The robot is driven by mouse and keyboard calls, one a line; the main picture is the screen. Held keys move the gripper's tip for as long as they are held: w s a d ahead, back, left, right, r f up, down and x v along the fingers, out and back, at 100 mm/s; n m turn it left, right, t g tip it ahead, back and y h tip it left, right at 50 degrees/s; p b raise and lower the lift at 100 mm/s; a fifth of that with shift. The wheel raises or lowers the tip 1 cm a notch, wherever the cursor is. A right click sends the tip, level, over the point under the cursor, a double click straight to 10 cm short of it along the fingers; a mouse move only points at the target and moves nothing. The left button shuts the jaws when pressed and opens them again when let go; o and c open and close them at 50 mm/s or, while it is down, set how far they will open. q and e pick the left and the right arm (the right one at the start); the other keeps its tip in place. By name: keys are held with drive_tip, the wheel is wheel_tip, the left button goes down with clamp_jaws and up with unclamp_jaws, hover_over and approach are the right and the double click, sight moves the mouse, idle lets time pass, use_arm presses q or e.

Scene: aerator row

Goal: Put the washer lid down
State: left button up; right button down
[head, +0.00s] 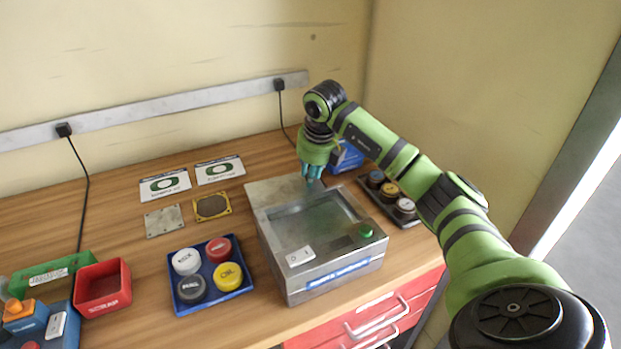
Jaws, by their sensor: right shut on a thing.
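The washer (335,268) is a grey metal box with a blue label on its front, standing on the wooden bench. Its top has a broad metal frame around a darker, glassy or recessed middle (312,224). I cannot tell clearly where the washer lid ends and the box begins, or whether the lid lies flush. My right gripper (312,178) points down at the back edge of the washer top, its teal fingers shut on what seems to be the lid's edge or handle. The fingers hide the grasped part. My left gripper is not in view.
A blue tray (211,300) of round caps stands left of the washer. A red scrap bin (103,286) is farther left. A dark tray of round pieces (392,196) and a blue box (347,157) are at the back right. Flat plates and cards lie behind the blue tray.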

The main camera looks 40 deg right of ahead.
drive_tip(key=shift+f, duration=1.1)
drive_tip(key=c, duration=1.1)
unclamp_jaws()
drive_tip(key=shift+o, duration=0.2)
drive_tip(key=shift+d, duration=0.1)
drive_tip(key=b+v, duration=0.1)
drive_tip(key=v, duration=1.1)
drive_tip(key=shift+w+r, duration=0.15)
